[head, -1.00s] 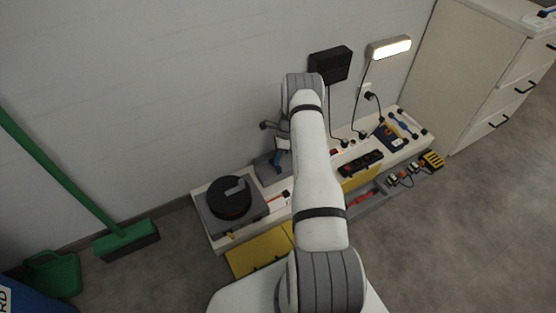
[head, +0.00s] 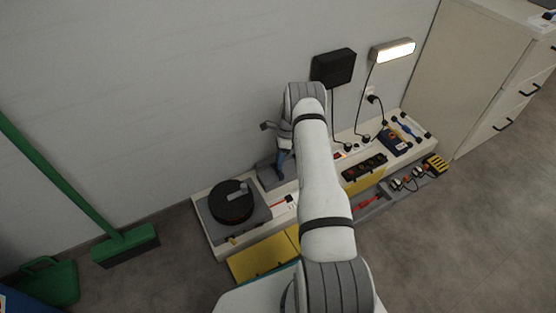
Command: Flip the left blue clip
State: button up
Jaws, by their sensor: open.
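A blue upright piece (head: 281,164), probably the left blue clip, stands at a grey block (head: 266,175) on the bench's back edge, left of my arm. My gripper (head: 276,130) is partly hidden behind my wrist, just above the blue piece. It is open, with nothing seen between its fingers. I cannot tell whether it touches the blue piece. Another blue item (head: 391,138) lies at the bench's right end.
A black round reel (head: 232,203) sits on the bench's left end. A black power strip (head: 364,167), a wall lamp (head: 393,51) and a black wall box (head: 334,67) are to the right. A cabinet (head: 465,70) bounds the right; a green broom (head: 125,244) stands left.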

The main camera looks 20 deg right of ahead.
jog(key=p+v, duration=0.2)
jog(key=v, duration=0.5)
jog(key=shift+r, duration=0.35)
jog(key=shift+d, duration=0.15)
